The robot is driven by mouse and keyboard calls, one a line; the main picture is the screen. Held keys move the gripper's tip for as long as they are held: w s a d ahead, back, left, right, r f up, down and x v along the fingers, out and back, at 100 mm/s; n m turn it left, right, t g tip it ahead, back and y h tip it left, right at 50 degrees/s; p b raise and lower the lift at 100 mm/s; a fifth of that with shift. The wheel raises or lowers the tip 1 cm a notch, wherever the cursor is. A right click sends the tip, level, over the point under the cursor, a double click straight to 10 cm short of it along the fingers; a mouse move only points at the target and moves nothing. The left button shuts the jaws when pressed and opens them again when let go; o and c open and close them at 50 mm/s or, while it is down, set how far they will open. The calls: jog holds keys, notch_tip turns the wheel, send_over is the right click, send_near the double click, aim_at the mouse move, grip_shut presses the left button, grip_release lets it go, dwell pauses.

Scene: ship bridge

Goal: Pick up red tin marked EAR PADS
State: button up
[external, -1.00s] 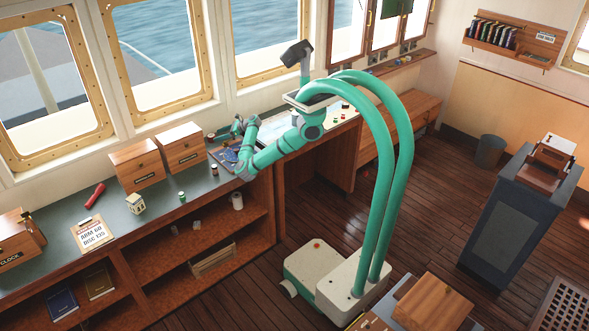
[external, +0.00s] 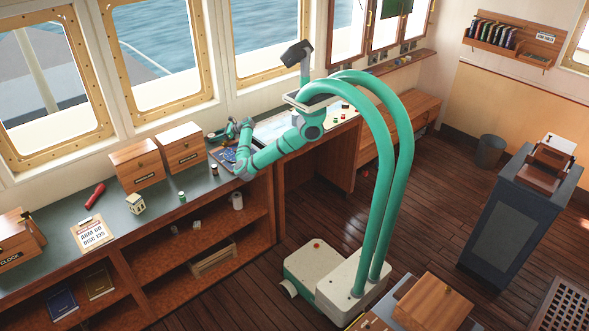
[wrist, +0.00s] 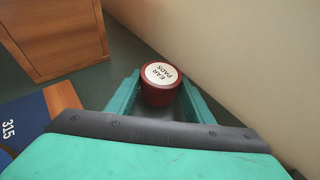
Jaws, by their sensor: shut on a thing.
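The red tin (wrist: 160,94) has a white lid marked EAR PADS and stands upright in the wrist view. My gripper (wrist: 160,102) is shut on it, with one green finger on each side. In the external view my gripper (external: 226,131) is low over the back of the counter, near the window wall. The tin cannot be made out clearly there. Its base is partly hidden in the wrist view, so I cannot tell whether it touches the counter.
A wooden box (wrist: 52,32) stands left of the tin, and the pale wall (wrist: 235,45) is close on its right. A blue board marked 315 (wrist: 28,122) lies nearby. Two wooden drawer boxes (external: 136,164) (external: 181,148) stand left of my gripper on the counter (external: 160,207).

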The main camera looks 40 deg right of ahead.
jog(key=shift+r, duration=0.15)
jog(key=shift+r, duration=0.65)
jog(key=s+d+r, duration=0.3)
jog(key=s+r, duration=0.8)
jog(key=s, duration=0.2)
jog(key=shift+s+d+r, duration=0.25)
jog(key=shift+d, duration=0.1)
